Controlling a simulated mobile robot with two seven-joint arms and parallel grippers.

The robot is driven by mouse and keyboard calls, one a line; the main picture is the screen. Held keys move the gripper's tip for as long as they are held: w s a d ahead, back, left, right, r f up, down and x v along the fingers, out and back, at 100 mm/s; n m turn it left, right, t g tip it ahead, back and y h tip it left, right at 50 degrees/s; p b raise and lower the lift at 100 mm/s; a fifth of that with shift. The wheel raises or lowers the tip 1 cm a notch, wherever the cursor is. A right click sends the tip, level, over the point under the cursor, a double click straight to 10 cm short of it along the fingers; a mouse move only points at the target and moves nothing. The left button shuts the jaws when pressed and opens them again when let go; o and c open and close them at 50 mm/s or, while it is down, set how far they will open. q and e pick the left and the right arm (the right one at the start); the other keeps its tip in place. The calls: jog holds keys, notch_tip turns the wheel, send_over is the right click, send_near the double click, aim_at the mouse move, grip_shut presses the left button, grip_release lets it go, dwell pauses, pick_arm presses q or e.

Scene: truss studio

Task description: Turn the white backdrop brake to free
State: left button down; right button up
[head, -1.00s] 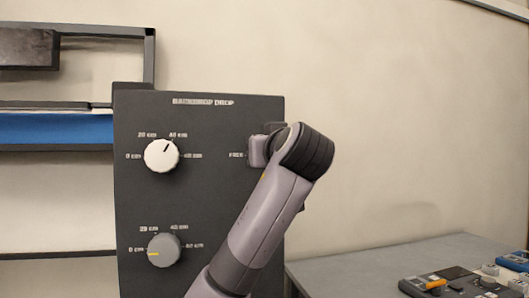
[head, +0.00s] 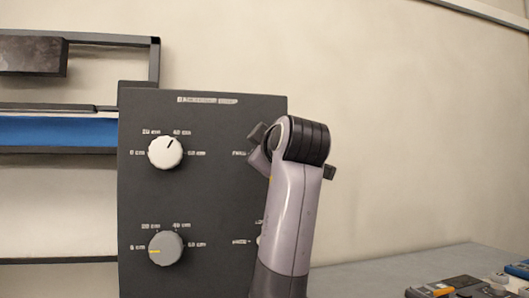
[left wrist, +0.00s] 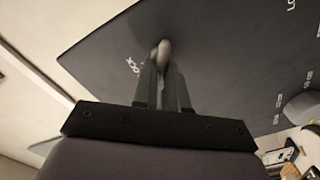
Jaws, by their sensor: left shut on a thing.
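The dark control panel (head: 205,200) stands upright ahead of me, with lettering along its top. The white brake knob (left wrist: 164,47) shows in the left wrist view as a small, blurred pale part between my fingertips. My left gripper (left wrist: 163,64) is shut on it, against the panel face. In the head view my left wrist and arm cover the brake, so its pointing direction cannot be read. Part of a label beside it shows at the panel's right side.
A white dial (head: 165,152) and a grey dial (head: 166,249) sit on the panel's left half. A small pale part (head: 261,240) shows lower down, mostly behind my arm. A grey table (head: 375,268) with several small devices lies at the right.

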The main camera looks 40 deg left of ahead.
pick_arm(q)
jog(key=shift+s+f+n+p, duration=0.1)
jog(key=shift+f+n+p, duration=0.1)
jog(key=shift+n, duration=1.65)
jog(key=shift+f+n+p, duration=0.1)
jog(key=shift+f+n, duration=0.1)
jog(key=shift+n, duration=1.65)
jog(key=shift+a, duration=0.1)
jog(key=c, duration=1.2)
grip_release()
jog(key=shift+o, duration=0.2)
